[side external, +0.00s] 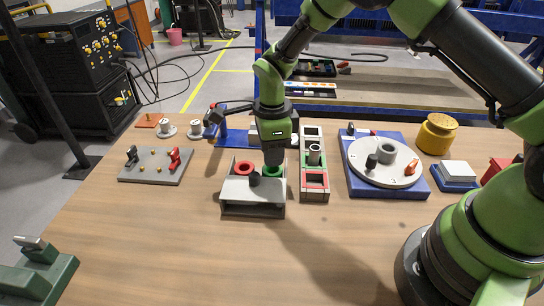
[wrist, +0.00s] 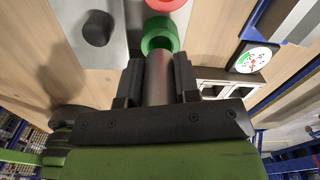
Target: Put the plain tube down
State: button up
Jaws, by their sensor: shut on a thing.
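My gripper (side external: 273,158) is shut on a plain grey tube (wrist: 159,78), seen upright between the jaws in the wrist view. In the side view my gripper hides the held tube. It is over the right part of a grey stand (side external: 238,192), at a green ring (side external: 273,171). In the wrist view the tube's far end meets the near edge of the green ring (wrist: 160,38); I cannot tell whether it is inside. A red ring (side external: 243,168) lies beside the green one, and a black knob (side external: 254,179) is in front.
Right of the stand is a rack (side external: 314,192) with framed compartments, with another grey tube (side external: 315,154) in its middle one. Beyond it is a blue-based turntable (side external: 386,190). A grey clamp plate (side external: 150,172) is at left.

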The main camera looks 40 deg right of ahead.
jog(key=shift+n, duration=0.7)
jog(key=r, duration=0.8)
jog(key=shift+s+d+r, duration=0.1)
jog(key=shift+s+d, duration=0.15)
jog(key=s+d+r+n, duration=0.2)
jog(key=s+d+n, duration=0.15)
jog(key=n, duration=0.75)
jog(key=s+d+r+n, duration=0.15)
jog(key=s+n, duration=0.35)
jog(key=n, duration=0.6)
jog(key=w+a+f+m, duration=0.1)
jog(key=w+m, duration=0.1)
jog(key=m, duration=0.4)
jog(key=w+a+f+m, duration=0.1)
jog(key=w+a+m, duration=0.1)
jog(key=m, duration=0.5)
jog(key=w+a+f+m, duration=0.1)
jog(key=w+m, duration=0.3)
jog(key=m, duration=0.2)
jog(key=shift+a+f+m, duration=0.1)
jog(key=shift+a+m, duration=0.15)
jog(key=shift+m, duration=0.15)
jog(key=m, duration=0.2)
jog(key=w+a+m, duration=0.1)
jog(key=shift+f+m, duration=0.3)
jog(key=shift+f, duration=0.05)
notch_tip(320, 180, down, 10)
jog(key=shift+r, duration=0.2)
